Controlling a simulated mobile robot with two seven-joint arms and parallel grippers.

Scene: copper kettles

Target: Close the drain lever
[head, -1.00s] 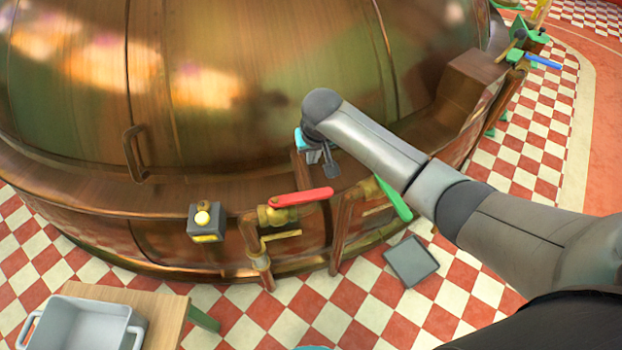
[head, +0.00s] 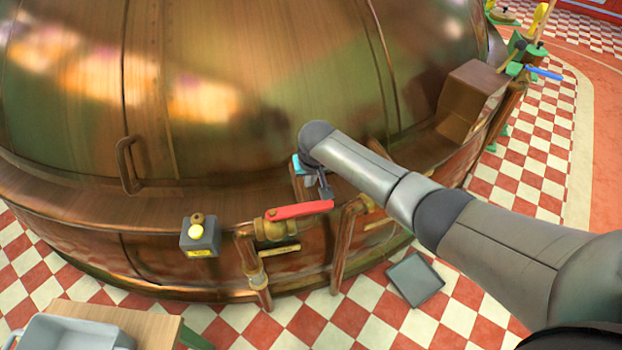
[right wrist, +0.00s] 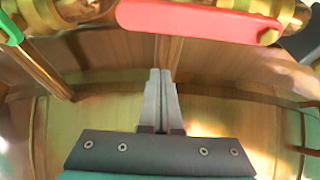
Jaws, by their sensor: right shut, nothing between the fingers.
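A red lever (head: 300,210) sits on a brass valve (head: 270,228) at the front of the copper kettle. The lever lies nearly level, its free end pointing right. It also shows large at the top of the right wrist view (right wrist: 195,20). My right gripper (head: 325,192) is shut and empty, close to the lever's free end. In the right wrist view the closed fingers (right wrist: 161,72) point towards the lever, with a small gap in the picture; I cannot tell whether they touch. My left gripper is not in view.
The big copper kettle (head: 260,70) fills the back. A grey box with a pale yellow button (head: 200,238) is left of the valve. A green handle (right wrist: 10,28) shows in the wrist view. A grey floor plate (head: 415,279) lies right; a grey tub (head: 70,333) is front left.

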